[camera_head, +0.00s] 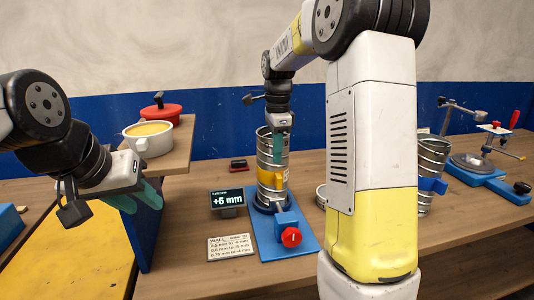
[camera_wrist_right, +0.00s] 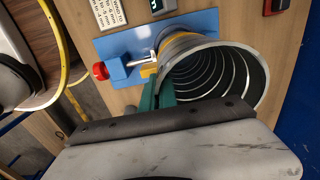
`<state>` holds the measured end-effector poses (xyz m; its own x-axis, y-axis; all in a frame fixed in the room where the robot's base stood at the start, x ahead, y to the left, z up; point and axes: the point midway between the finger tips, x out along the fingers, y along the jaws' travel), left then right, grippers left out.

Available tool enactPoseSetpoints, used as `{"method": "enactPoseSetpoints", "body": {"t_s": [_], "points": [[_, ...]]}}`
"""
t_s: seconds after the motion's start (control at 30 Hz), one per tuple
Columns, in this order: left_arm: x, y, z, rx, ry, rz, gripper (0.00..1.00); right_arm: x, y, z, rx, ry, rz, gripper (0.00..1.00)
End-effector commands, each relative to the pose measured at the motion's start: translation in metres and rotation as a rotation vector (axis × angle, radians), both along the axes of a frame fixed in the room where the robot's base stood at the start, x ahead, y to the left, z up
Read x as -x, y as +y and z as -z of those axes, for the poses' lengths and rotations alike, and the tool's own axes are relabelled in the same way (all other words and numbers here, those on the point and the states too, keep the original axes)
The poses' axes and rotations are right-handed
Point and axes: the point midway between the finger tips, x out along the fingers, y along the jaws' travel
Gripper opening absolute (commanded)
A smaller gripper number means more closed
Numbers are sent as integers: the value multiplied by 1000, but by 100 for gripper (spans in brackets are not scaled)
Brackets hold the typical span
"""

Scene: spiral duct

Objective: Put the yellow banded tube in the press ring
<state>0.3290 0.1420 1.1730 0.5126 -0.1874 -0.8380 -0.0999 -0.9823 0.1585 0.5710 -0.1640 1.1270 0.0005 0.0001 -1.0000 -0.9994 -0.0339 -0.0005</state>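The yellow banded tube (camera_head: 265,155) is a grey ribbed metal tube with a yellow band, standing upright on a blue base plate (camera_head: 309,240) with a red knob (camera_head: 291,237). A dark ring (camera_head: 262,207) surrounds its foot; how deep it sits is hard to tell. My right gripper (camera_head: 278,155) reaches down at the tube's top. In the right wrist view its green fingers (camera_wrist_right: 157,96) are close together at the wall of the tube (camera_wrist_right: 259,82), seemingly pinching the rim. My left gripper (camera_head: 136,198) is at the left, away from the tube, its green fingers apart and empty.
A display (camera_head: 227,198) reads +5 mm, beside a wall-thickness card (camera_head: 231,246). A blue-banded tube (camera_head: 432,160) stands at the right, partly behind my arm. A tool on a blue base (camera_head: 490,178) is farther right.

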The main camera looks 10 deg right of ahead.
Motion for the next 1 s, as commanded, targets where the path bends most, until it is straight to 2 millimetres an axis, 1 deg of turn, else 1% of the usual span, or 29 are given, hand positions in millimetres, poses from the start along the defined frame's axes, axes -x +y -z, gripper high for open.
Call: {"method": "enactPoseSetpoints", "body": {"t_s": [0.07, 0.2, 0.47, 0.57, 0.67, 0.77, 1.0], "points": [[0, 0, 0, 0, 0, 0, 36, 0, 0, 2, 0, -1, 0, 0], [0, 0, 0, 0, 0, 0, 36, 0, 0, 2, 0, 1, 0, 24], [0, 0, 0, 0, 0, 0, 36, 0, 0, 2, 0, 0, 0, 24], [0, 0, 0, 0, 0, 0, 36, 0, 0, -1, 0, -1, 0, 24], [0, 0, 0, 0, 0, 0, 36, -1, 0, -11, 0, -3, 0, 24], [0, 0, 0, 0, 0, 0, 36, -1, 0, -30, 0, -5, -1, 24], [0, 0, 0, 0, 0, 0, 36, -1, 0, -82, 0, -4, 0, 24]]}}
